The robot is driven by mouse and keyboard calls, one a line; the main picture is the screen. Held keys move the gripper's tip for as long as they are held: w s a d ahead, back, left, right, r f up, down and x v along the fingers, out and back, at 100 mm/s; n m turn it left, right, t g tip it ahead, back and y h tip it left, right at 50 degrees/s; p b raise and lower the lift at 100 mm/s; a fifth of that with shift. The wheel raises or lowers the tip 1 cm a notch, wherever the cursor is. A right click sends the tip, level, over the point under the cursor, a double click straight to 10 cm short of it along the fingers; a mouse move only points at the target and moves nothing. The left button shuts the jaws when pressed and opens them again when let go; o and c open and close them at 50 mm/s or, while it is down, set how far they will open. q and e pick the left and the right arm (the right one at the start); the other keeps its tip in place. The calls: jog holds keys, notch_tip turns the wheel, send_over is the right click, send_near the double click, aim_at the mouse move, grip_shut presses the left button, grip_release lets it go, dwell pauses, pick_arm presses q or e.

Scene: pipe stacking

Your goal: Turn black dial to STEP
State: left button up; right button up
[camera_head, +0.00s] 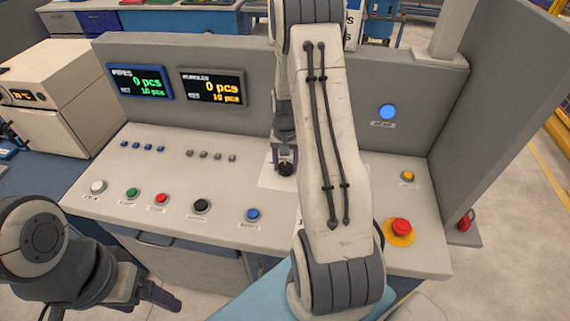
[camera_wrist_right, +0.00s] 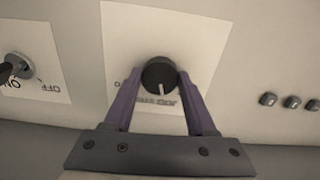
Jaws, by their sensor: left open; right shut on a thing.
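The black dial (camera_wrist_right: 159,76) sits on a white label plate (camera_wrist_right: 190,22) in the right wrist view, with a pale pointer line toward the lower side of the picture. The label's lettering is too blurred to read. My right gripper (camera_wrist_right: 160,82) has its two purple fingers on either side of the dial, shut on it. In the head view the dial (camera_head: 286,169) shows under my right gripper (camera_head: 285,158), partly hidden by it and my arm. My left gripper (camera_head: 165,297) is open and empty at the lower left, in front of the console.
The console (camera_head: 100,165) carries white, green, red, black and blue buttons along its front, and a red emergency button (camera_head: 401,227) at the right. Two displays (camera_head: 139,83) are on the back panel. A key switch (camera_wrist_right: 18,66) is left of the dial in the wrist view.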

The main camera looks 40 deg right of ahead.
aim_at(285, 166)
jog(key=m, duration=0.3)
jog(key=shift+m, duration=2.1)
jog(key=shift+d, duration=0.1)
jog(key=o, duration=1.4)
jog(key=shift+r, duration=0.15)
notch_tip(285, 166, up, 10)
jog(key=shift+r+b, duration=0.15)
jog(key=shift+b, duration=0.6)
